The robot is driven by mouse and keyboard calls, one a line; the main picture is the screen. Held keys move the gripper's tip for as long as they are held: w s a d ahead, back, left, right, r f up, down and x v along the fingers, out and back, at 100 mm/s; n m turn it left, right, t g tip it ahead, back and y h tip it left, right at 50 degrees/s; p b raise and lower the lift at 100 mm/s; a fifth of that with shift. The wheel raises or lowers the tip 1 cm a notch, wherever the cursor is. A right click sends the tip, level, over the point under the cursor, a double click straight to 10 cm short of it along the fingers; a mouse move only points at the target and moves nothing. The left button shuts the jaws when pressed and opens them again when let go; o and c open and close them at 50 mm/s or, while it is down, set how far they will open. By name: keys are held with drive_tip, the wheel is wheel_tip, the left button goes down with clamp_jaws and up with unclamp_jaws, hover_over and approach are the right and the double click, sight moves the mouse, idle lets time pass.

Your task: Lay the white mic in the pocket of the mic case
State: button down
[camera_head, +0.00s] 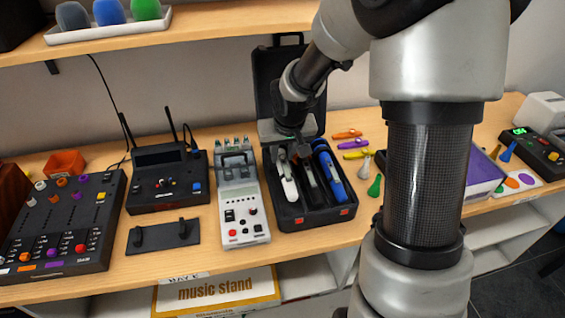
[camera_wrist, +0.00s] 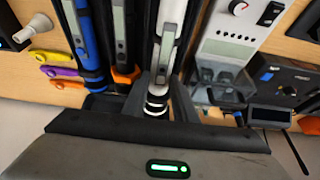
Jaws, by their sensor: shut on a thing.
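The open black mic case (camera_head: 322,222) stands on the shelf in the head view, its lid raised at the back. The white mic (camera_head: 289,185) is at the case's leftmost pocket, lengthwise in line with it; I cannot tell whether it rests on the bottom. My gripper (camera_head: 297,150) is over the back of the case, shut on the white mic near one end. In the wrist view the white mic (camera_wrist: 170,30) runs between my fingers (camera_wrist: 158,100). A dark mic (camera_head: 309,183) lies in the middle and a blue mic (camera_head: 331,178) at the right.
A grey device (camera_head: 242,200) stands close to the case's left. A black receiver with antennas (camera_head: 165,180) and a mixer (camera_head: 65,225) are farther left. Small coloured items, including a green one (camera_head: 375,185), lie to the right. The raised lid (camera_head: 272,75) is behind my gripper.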

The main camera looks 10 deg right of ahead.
sight(283, 159)
drive_tip(key=shift+f+b, duration=0.3)
drive_tip(key=shift+f, duration=1.3)
drive_tip(key=c, duration=1.4)
unclamp_jaws()
drive_tip(key=shift+c, duration=0.2)
drive_tip(key=shift+r, duration=0.45)
drive_tip(key=p+v, duration=0.2)
drive_tip(key=v, duration=0.8)
drive_tip(key=shift+s+r, duration=0.2)
drive_tip(key=shift+r, duration=0.05)
drive_tip(key=shift+s+r, duration=0.2)
drive_tip(key=shift+r, duration=0.1)
